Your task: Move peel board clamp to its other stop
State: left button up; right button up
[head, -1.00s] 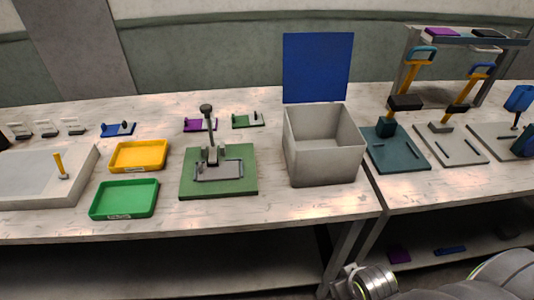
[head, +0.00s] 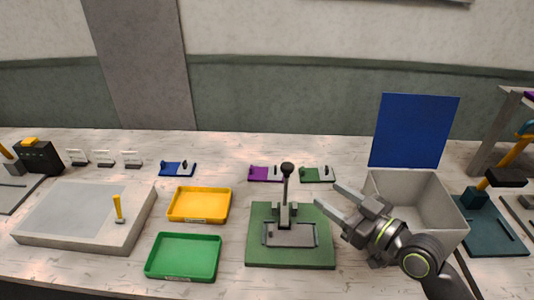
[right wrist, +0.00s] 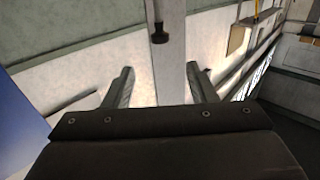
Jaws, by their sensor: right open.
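A pale, low board (head: 75,215) lies at the left of the table, with a small upright yellow lever (head: 118,210) at its right edge; it looks like the peel board and its clamp. A green-based fixture (head: 257,258) in the middle has an upright lever with a black knob (head: 287,168). My right gripper (head: 328,207) is open and empty, just right of that fixture's lever and well apart from the yellow lever. Its two spread fingers show in the right wrist view (right wrist: 160,90), with nothing between them. My left gripper is out of view.
A yellow tray (head: 200,219) and a green tray (head: 182,278) lie between the board and the fixture. A grey open bin (head: 445,234) with a blue panel (head: 414,130) behind it stands at the right. Small blue (head: 177,169), purple and green pieces lie behind.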

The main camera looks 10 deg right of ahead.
aim_at(292, 169)
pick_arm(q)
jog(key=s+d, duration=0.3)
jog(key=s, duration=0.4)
pick_arm(e)
jog(key=p+x, duration=0.3)
jog(key=x, duration=1.2)
jog(key=shift+r+p, duration=0.15)
jog(key=shift+p, duration=0.2)
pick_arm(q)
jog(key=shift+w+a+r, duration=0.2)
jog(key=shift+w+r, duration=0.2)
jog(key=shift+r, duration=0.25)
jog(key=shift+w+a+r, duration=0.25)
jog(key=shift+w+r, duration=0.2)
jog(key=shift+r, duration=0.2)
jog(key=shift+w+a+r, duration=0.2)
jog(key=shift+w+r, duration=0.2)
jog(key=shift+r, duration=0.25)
pick_arm(e)
jog(key=shift+w+a, duration=0.25)
jog(key=shift+w, duration=0.2)
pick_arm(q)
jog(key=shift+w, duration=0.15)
pick_arm(e)
grip_shut()
